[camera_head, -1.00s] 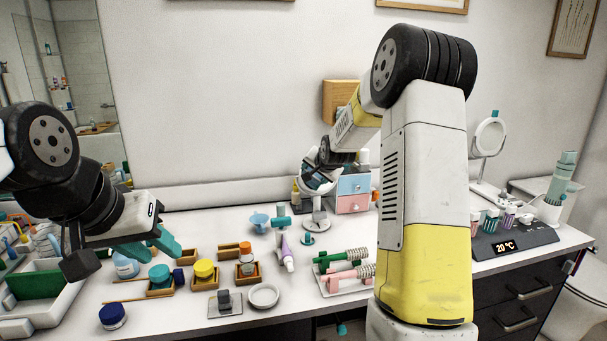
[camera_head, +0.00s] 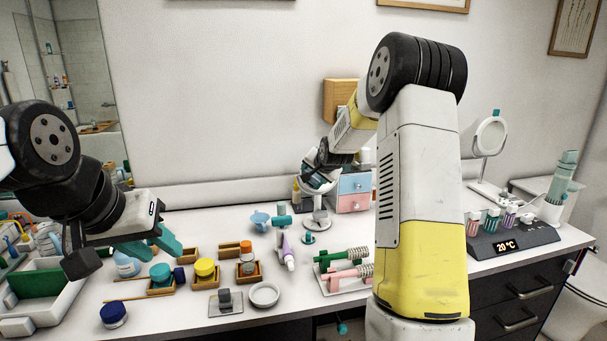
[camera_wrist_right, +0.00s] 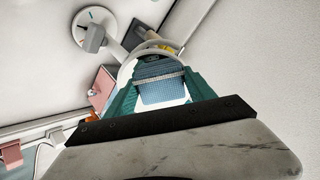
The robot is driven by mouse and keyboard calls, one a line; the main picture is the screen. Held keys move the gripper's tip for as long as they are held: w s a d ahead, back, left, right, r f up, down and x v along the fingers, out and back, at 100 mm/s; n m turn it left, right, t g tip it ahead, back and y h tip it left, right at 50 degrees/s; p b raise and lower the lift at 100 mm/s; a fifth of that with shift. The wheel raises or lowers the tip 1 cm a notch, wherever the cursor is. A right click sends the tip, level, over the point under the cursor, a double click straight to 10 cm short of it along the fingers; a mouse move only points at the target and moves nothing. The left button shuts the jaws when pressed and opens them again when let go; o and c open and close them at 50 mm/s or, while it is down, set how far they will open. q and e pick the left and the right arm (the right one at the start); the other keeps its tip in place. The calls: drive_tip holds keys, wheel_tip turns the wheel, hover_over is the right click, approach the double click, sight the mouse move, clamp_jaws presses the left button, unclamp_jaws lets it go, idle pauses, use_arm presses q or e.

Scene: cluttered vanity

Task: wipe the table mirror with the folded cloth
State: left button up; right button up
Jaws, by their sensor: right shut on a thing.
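The table mirror (camera_head: 317,188) is a round, white-rimmed mirror on a stand with a round base, at the back middle of the vanity. In the right wrist view its rim (camera_wrist_right: 127,66) curves around behind the fingertips. My right gripper (camera_wrist_right: 160,84) is shut on the folded cloth (camera_wrist_right: 162,90), a blue ribbed pad between the teal fingers. The cloth is at the mirror's face; I cannot tell whether they touch. The gripper covers much of the mirror in the head view. My left gripper (camera_head: 165,243) hangs over the left side; its finger gap is unclear.
A small pink and blue drawer box (camera_head: 354,192) stands right of the mirror. A blue cup (camera_head: 260,220) and a lilac tube (camera_head: 286,252) are in front. Several small trays and jars fill the left front. Another round mirror (camera_head: 490,137) stands far right.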

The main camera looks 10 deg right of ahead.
drive_tip(key=shift+w, duration=0.1)
drive_tip(key=shift+d, duration=2)
drive_tip(key=shift+a, duration=0.15)
drive_tip(key=shift+a+f, duration=0.2)
drive_tip(key=shift+a, duration=1.8)
drive_tip(key=shift+v, duration=2.95)
drive_tip(key=shift+d+r, duration=0.15)
